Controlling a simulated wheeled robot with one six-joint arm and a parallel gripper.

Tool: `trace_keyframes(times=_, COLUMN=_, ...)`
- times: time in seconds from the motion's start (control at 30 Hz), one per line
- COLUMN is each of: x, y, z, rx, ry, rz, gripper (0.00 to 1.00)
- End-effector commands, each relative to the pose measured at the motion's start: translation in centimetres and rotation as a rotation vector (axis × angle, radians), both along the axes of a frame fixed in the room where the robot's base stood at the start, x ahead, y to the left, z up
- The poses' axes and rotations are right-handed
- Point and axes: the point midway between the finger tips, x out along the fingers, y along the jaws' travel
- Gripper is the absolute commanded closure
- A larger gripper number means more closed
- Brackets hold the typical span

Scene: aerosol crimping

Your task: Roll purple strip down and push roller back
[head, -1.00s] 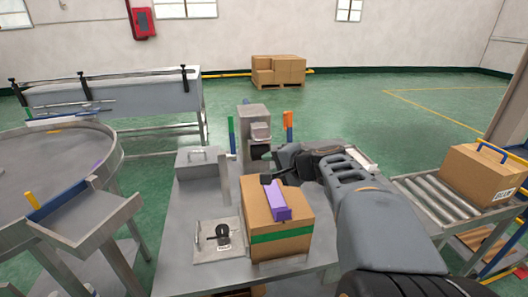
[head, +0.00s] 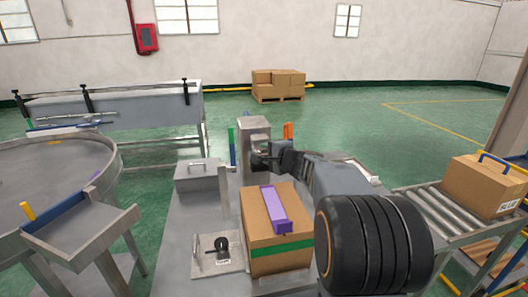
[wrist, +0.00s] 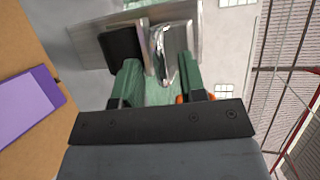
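The purple strip (head: 273,208) lies on top of the cardboard box (head: 266,262), running from its far edge toward its near edge. Both also show at the left of the wrist view, the strip (wrist: 30,105) on the box (wrist: 25,55). My gripper (head: 258,162) is beyond the box, close in front of the grey upright machine (head: 254,127). In the wrist view its fingers (wrist: 160,85) stand apart. A shiny metal part (wrist: 175,52) shows beyond the gap; contact with it is unclear. I cannot make out for certain which part is the roller.
A small plate with a black knob (head: 221,245) is left of the box. A grey lidded case (head: 196,176) sits behind it. A roller conveyor (head: 445,215) carrying another box (head: 486,184) is at the right. A round table (head: 40,185) is at the left.

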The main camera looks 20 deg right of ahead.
Motion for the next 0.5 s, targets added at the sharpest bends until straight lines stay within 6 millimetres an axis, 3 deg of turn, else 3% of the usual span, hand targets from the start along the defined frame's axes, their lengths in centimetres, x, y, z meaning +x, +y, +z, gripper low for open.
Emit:
trace_keyframes(times=0.2, x=1.6, y=0.3, z=-0.3, rx=-0.001, ry=0.0, rz=0.001, gripper=0.62)
trace_keyframes(times=0.5, x=1.9, y=0.4, z=-0.4, rx=0.0, ry=0.0, rz=0.0, gripper=0.62)
